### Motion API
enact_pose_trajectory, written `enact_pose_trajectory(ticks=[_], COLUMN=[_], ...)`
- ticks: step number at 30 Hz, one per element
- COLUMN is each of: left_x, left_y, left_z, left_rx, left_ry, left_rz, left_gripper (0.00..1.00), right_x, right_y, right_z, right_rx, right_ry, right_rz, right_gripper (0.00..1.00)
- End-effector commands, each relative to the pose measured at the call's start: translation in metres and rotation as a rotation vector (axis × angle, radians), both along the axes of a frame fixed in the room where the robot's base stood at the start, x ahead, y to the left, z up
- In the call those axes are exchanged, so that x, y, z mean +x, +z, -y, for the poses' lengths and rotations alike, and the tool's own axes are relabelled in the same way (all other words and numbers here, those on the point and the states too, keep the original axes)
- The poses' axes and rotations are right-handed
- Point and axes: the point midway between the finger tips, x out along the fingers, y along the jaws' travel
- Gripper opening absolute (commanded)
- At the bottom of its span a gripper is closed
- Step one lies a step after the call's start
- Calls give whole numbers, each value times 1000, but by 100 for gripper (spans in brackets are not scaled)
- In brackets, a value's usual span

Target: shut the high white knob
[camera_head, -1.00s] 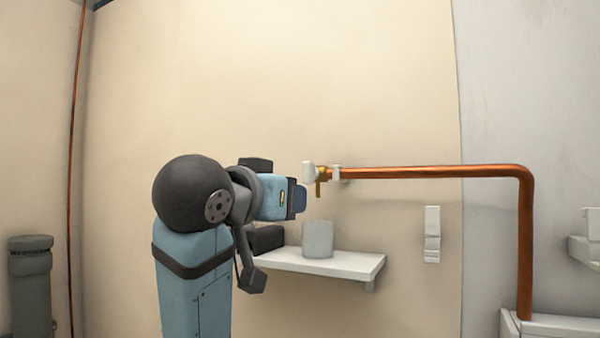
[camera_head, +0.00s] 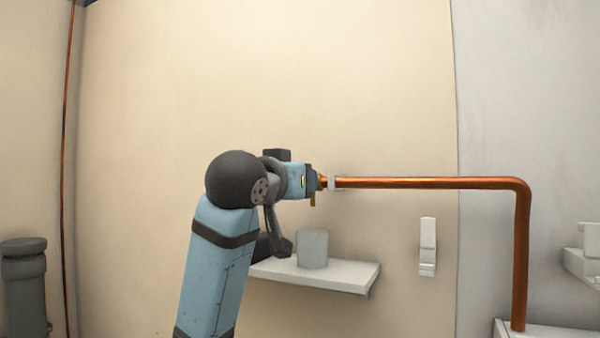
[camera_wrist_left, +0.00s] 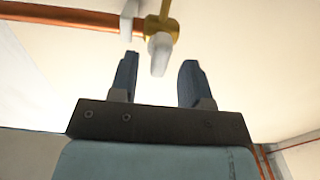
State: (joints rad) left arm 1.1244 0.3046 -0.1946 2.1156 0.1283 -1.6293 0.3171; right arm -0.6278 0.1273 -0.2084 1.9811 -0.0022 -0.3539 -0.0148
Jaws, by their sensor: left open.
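The white knob (camera_wrist_left: 160,54) sits on a brass valve (camera_wrist_left: 161,25) at the end of the copper pipe. In the left wrist view the knob lies between the tips of my open left gripper (camera_wrist_left: 158,72), nearer its left finger, with no clear contact on either side. In the head view my left gripper (camera_head: 317,181) is at the valve and hides the knob. Only a small brass part of the valve (camera_head: 313,200) shows below the gripper. My right gripper is in neither view.
The copper pipe (camera_head: 430,183) runs right from the valve and bends down, held by a white wall clip (camera_head: 333,182). Below is a white shelf (camera_head: 340,277) with a grey-white cup (camera_head: 313,249). A white wall fixture (camera_head: 428,246) is at right.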

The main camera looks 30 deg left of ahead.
Motion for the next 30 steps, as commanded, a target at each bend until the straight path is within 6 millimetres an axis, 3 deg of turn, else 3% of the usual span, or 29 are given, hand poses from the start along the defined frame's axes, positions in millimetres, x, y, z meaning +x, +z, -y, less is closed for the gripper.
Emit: enact_pose_trajectory(ticks=[6,14,20,30], left_x=[16,17,17,17], left_y=[0,0,0,0], left_z=[-1,-1,-1,-1], left_rx=[0,0,1,40], left_ry=[0,0,0,1], left_rz=[0,0,1,-1], left_gripper=[44,44,4,4], right_x=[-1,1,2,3], right_y=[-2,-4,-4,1], right_z=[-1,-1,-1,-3], right_rx=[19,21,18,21], right_ry=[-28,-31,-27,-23], right_rz=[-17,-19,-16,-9], right_gripper=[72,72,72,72])
